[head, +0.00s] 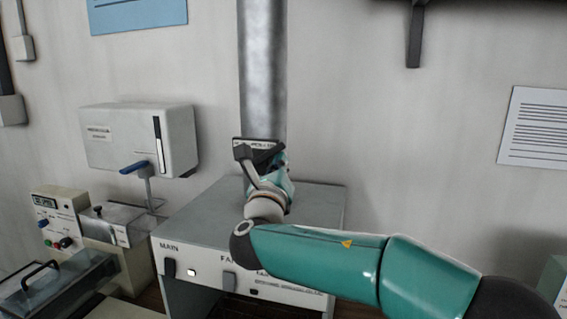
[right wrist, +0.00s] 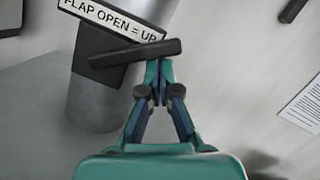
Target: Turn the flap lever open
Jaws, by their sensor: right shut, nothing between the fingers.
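The flap lever is a dark bar on the vertical grey duct. In the right wrist view the lever (right wrist: 135,52) lies close to level, its right end slightly higher, below a plate (right wrist: 112,20) reading "FLAP OPEN = UP". In the head view the lever (head: 268,154) is small and partly hidden by my right arm. My right gripper (right wrist: 158,78) is shut and empty, its fingertips at the underside of the lever, right of its middle. Whether they touch it I cannot tell. The gripper also shows in the head view (head: 278,163), foreshortened against the duct. My left gripper is out of view.
The duct (head: 262,70) rises from a grey cabinet (head: 310,200) with a labelled front. The wall right of the duct is mostly free.

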